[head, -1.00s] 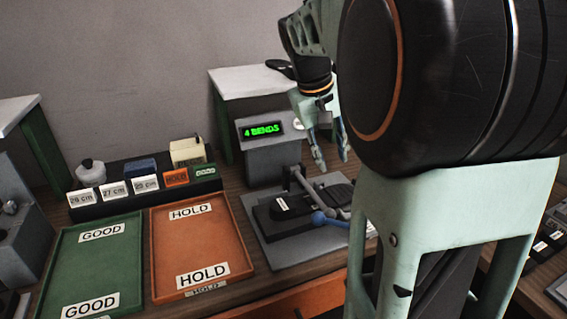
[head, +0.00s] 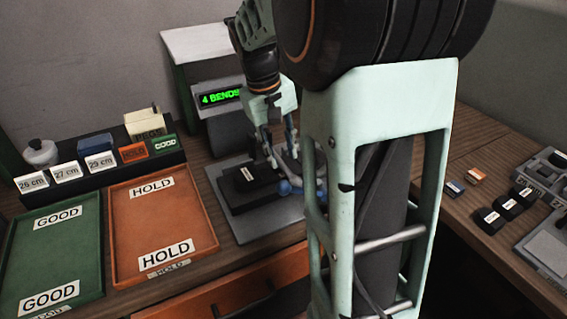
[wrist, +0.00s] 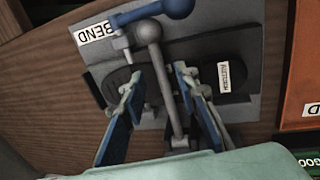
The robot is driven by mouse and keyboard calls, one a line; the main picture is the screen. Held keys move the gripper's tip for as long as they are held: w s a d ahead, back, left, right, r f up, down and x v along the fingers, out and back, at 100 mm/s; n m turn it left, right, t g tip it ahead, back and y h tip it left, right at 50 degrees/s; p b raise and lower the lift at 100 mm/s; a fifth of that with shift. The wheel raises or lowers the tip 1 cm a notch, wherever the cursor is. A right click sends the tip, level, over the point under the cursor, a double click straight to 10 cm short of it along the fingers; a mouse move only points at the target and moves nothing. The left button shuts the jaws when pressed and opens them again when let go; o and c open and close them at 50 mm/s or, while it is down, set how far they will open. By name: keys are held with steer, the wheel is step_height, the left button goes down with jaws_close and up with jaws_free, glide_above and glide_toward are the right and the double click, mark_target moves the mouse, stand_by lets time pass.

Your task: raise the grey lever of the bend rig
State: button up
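The bend rig (head: 222,211) stands on the bench with a grey base plate and a black block, behind which a display reads "4 BENDS". Its grey lever (wrist: 163,75) is a bar with a round ball end, seen clearly in the wrist view. A blue lever with a blue ball (wrist: 178,8) lies beside it; the ball also shows in the head view (head: 283,187). My gripper (wrist: 157,75) is open, its two blue-padded fingers on either side of the grey lever's bar. In the head view, my gripper (head: 283,160) is down at the rig and partly hides the levers.
A green GOOD tray (head: 88,252) and an orange HOLD tray (head: 204,232) lie left of the rig. A black rack (head: 95,188) with size cards stands behind them. Small black blocks (head: 489,221) and a grey tray (head: 525,250) are at the right.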

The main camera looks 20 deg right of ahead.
mark_target(286, 168)
steer(key=shift+d+f, duration=0.2)
steer(key=shift+f, duration=0.75)
steer(key=shift+d+f, duration=0.2)
steer(key=shift+f, duration=0.7)
jaws_close()
